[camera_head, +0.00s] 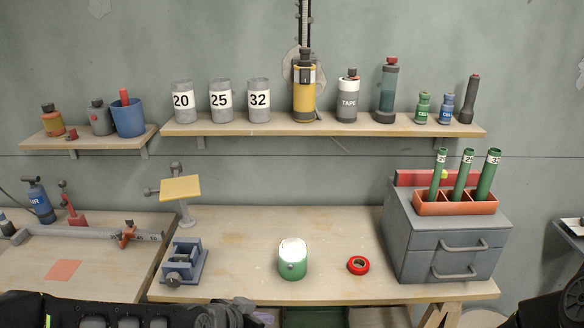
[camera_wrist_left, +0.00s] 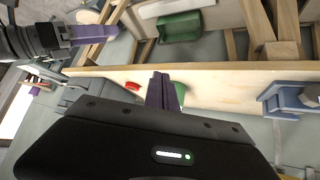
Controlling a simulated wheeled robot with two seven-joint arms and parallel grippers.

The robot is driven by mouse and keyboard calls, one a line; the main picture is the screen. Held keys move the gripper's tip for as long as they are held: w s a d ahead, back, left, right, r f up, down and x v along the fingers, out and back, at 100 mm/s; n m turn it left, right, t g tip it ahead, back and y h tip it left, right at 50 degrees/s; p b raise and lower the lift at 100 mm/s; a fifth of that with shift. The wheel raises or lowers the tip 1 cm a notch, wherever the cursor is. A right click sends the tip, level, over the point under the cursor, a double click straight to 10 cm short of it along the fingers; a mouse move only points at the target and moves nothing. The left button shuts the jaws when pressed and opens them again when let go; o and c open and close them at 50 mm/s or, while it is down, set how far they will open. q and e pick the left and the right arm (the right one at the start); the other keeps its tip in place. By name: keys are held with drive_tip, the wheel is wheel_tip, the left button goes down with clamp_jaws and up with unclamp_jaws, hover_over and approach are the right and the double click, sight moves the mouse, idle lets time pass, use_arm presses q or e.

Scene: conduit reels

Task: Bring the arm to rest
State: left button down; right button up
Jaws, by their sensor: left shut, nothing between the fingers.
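My left arm (camera_head: 110,310) lies along the bottom edge of the head view, in front of the workbench (camera_head: 340,225). My left gripper (camera_wrist_left: 160,92) shows in the left wrist view with its purple-grey fingers together and nothing between them. The bench's front edge and part of a green can lie beyond the fingers in that view. My right arm (camera_head: 565,305) shows at the bottom right corner of the head view. My right gripper (camera_wrist_left: 92,34) shows at the upper left of the left wrist view; its finger gap cannot be made out.
A green can (camera_head: 292,262), a red tape roll (camera_head: 358,265) and a blue-grey vise (camera_head: 184,264) stand on the bench. A grey drawer cabinet (camera_head: 445,235) carries an orange holder (camera_head: 455,206) with green tubes. A green crate (camera_wrist_left: 180,27) is under the bench.

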use_arm(q)
wheel_tip(320, 180, down, 12)
drive_tip(key=s+n+g, duration=0.2)
drive_tip(key=s+n, duration=0.1)
drive_tip(key=n, duration=0.2)
drive_tip(key=s+a+f+n+g, duration=0.1)
drive_tip(key=s+f+n+g, duration=0.2)
drive_tip(key=s+f, duration=1.3)
drive_tip(key=shift+s+a+f+g+y, duration=0.15)
drive_tip(key=shift+s+f+g+y, duration=0.2)
drive_tip(key=shift+f+g, duration=0.4)
use_arm(e)
drive_tip(key=s+a+f+m+g, duration=0.2)
drive_tip(key=s+a+f+g, duration=0.2)
drive_tip(key=s+f, duration=0.3)
drive_tip(key=s+a+f+m+g+h, duration=0.1)
drive_tip(key=s+a+f+g, duration=0.3)
drive_tip(key=s, duration=1)
wheel_tip(320, 180, down, 4)
drive_tip(key=shift+a+r+m+h, duration=0.1)
drive_tip(key=shift+a+m+h, duration=0.2)
drive_tip(key=shift+m, duration=0.5)
